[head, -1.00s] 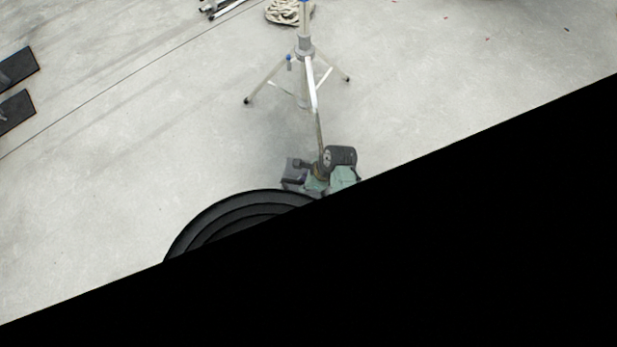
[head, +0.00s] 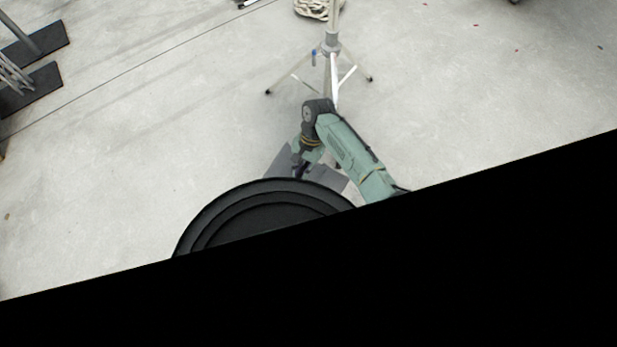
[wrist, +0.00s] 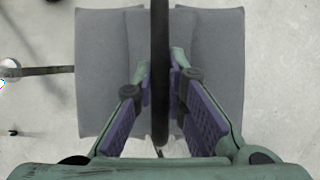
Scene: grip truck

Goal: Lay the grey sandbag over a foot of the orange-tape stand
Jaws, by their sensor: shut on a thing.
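The grey sandbag (head: 331,178) shows in the head view just beyond my round black base, partly hidden by my arm. In the wrist view its two grey halves (wrist: 105,60) lie either side of a dark strap (wrist: 160,40). My gripper (wrist: 162,78) is shut on the sandbag at the strap between the halves. A silver tripod stand (head: 332,62) is beyond my gripper in the head view; my arm hides its near leg. I see a blue knob on it but no orange tape. A metal leg with a pale round end (wrist: 10,70) reaches the bag's left side in the wrist view; I cannot tell contact.
A coiled pale rope or cable (head: 312,9) lies at the top, behind the stand. Dark flat base plates (head: 35,88) are at the upper left. The pale floor left and right of the stand is clear. Black fills the lower part of the head view.

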